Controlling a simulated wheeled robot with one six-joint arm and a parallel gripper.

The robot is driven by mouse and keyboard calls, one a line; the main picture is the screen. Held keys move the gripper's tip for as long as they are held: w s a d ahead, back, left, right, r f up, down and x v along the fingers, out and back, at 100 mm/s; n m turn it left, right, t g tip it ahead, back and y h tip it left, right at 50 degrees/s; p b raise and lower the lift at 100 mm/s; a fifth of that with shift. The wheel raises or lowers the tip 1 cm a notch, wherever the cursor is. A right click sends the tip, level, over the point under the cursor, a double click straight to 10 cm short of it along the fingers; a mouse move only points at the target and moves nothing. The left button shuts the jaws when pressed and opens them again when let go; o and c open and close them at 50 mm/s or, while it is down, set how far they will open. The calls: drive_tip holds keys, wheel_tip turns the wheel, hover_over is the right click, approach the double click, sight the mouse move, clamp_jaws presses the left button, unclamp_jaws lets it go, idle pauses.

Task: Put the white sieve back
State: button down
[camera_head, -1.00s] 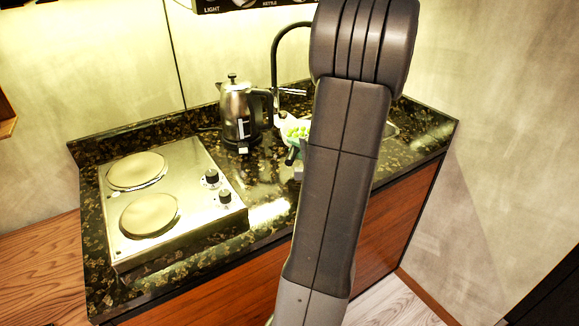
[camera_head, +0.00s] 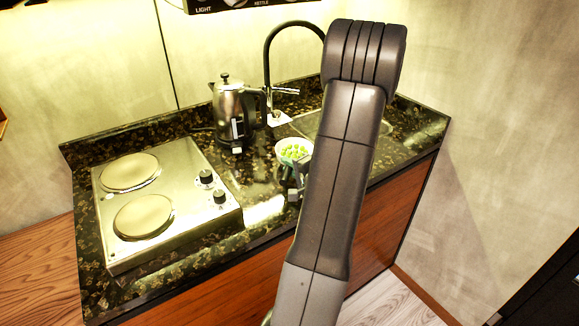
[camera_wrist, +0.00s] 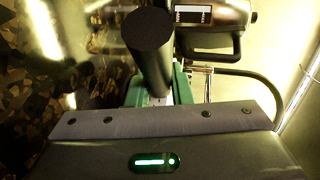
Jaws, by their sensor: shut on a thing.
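The white sieve (camera_head: 281,151) is a small white bowl with several round green things in it, seen in the head view over the counter, right of the kettle. My gripper (camera_head: 296,180) is at its near side, partly hidden by my arm. In the wrist view, my gripper's green fingers (camera_wrist: 158,92) are shut around a thick dark handle (camera_wrist: 148,48), which appears to be the sieve's. The sieve's bowl cannot be made out there. I cannot tell how high the sieve is above the counter.
A steel kettle (camera_head: 229,108) stands left of the sieve; it also shows in the wrist view (camera_wrist: 213,14). A hob (camera_head: 168,198) with two plates fills the counter's left. A black tap (camera_head: 268,62) and a sink (camera_head: 307,121) are behind, partly covered by my arm.

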drive_tip(key=shift+f, duration=0.1)
drive_tip(key=c, duration=1.3)
unclamp_jaws()
drive_tip(key=shift+r, duration=0.2)
drive_tip(key=b+v, duration=0.2)
drive_tip(key=v, duration=1)
drive_tip(key=shift+f+b, duration=0.1)
drive_tip(key=shift+b, duration=0.2)
